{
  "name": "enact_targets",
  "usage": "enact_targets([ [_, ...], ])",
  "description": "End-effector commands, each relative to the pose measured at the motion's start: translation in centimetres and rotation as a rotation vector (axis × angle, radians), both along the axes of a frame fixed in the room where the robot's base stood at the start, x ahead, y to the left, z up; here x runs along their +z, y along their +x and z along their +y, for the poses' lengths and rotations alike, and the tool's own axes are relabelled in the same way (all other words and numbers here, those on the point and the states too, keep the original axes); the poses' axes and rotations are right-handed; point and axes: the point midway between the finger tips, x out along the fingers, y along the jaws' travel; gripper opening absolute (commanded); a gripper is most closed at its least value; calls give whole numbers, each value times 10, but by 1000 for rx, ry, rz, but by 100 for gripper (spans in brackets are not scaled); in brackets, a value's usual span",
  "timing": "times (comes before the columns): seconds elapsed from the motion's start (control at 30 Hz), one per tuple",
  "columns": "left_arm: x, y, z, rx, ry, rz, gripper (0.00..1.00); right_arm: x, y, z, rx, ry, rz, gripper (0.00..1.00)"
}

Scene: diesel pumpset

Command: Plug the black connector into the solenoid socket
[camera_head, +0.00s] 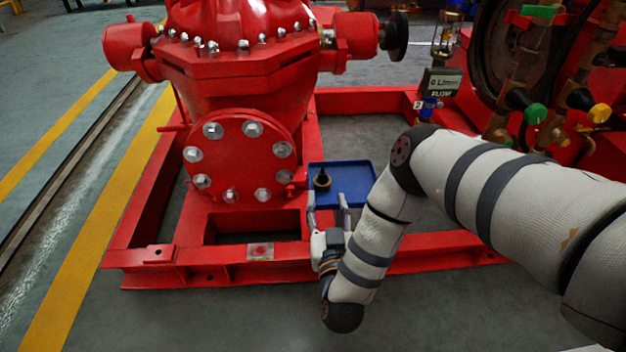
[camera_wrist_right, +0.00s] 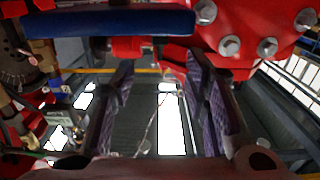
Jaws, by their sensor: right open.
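The black connector (camera_head: 322,181) stands on the left part of a blue tray (camera_head: 357,172) in the head view. A small brownish band shows near its base. My right gripper (camera_head: 327,197) is open at the tray's front edge, its two fingers spread and pointing toward the connector. No object shows between the fingers in the right wrist view (camera_wrist_right: 160,95), where the tray's blue edge (camera_wrist_right: 120,22) crosses the top. I cannot make out the connector there. I cannot pick out the solenoid socket for certain. My left gripper is out of view.
A red pump (camera_head: 240,90) with a bolted flange (camera_head: 238,155) stands left of the tray. The red base frame (camera_head: 400,259) runs in front. Pipes with a green handle (camera_head: 535,114), a yellow handle (camera_head: 599,113) and a flow display (camera_head: 440,83) stand at right.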

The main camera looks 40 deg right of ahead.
Motion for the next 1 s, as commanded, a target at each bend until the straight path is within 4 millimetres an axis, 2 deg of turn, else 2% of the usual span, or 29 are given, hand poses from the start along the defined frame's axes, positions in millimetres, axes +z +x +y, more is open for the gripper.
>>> enact_targets([
  [0.2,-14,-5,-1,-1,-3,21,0,-4,40,-25,-2,1,1,42],
  [0.37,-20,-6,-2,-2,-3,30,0,-4,58,-36,-2,1,2,42],
  [0.53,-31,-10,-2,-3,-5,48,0,-6,86,-52,-1,1,4,42],
  [0.63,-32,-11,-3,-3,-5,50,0,-4,94,-56,1,1,4,42],
  [0.83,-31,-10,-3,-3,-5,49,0,-1,95,-57,2,1,3,42],
  [1.0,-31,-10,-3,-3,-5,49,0,-2,95,-56,2,2,3,3],
])
